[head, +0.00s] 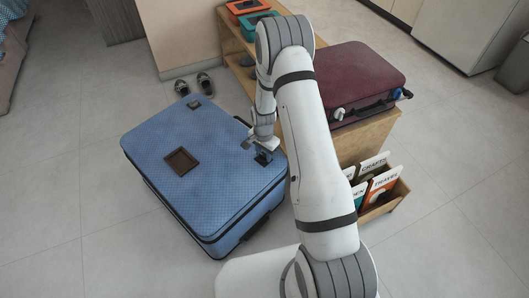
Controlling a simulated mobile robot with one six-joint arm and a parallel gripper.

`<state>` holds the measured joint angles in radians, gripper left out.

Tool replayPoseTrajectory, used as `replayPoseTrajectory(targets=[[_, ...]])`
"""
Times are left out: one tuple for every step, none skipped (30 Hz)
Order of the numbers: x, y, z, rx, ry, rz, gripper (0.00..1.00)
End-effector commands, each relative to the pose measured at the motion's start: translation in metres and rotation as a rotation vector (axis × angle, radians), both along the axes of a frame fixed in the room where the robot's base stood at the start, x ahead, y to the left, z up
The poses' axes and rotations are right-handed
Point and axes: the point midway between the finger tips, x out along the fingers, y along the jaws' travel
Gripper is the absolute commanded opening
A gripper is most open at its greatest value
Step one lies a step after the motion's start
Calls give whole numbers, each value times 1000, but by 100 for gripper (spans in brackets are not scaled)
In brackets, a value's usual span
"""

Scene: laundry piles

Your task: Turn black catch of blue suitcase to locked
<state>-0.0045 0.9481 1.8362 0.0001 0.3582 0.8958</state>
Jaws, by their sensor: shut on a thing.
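The blue suitcase (215,150) lies flat on the floor left of my arm, its lid closed. A brown square patch (181,160) is on its top. My gripper (261,148) reaches down to the suitcase's right edge and is shut on the black catch (263,158) there. The gripper partly hides this catch, and I cannot tell which way it is turned. A second small dark fitting (194,104) sits near the far left corner of the lid.
A maroon suitcase (355,80) lies on a low wooden bench (365,138) at the right. A wooden box (385,203) of upright cards stands in front of it. The floor at the left is clear.

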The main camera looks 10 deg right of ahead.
Motion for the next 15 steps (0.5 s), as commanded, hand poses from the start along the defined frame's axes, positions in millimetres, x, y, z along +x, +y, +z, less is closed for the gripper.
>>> replayPoseTrajectory(targets=[[1, 0, 1, 0, -3, -22, 12], [1, 0, 1, 0, -3, -35, 12], [1, 0, 1, 0, -4, -50, 12], [1, 0, 1, 0, -4, -61, 12], [1, 0, 1, 0, -4, -69, 12], [1, 0, 1, 0, -4, -80, 12], [1, 0, 1, 0, -4, -88, 12], [1, 0, 1, 0, -4, -93, 12], [1, 0, 1, 0, -4, -100, 12], [1, 0, 1, 0, -4, -103, 12], [1, 0, 1, 0, -4, -107, 12], [1, 0, 1, 0, -4, -111, 12], [1, 0, 1, 0, -4, -113, 12], [1, 0, 1, 0, -4, -114, 12], [2, 0, 1, 0, -4, -115, 12]])
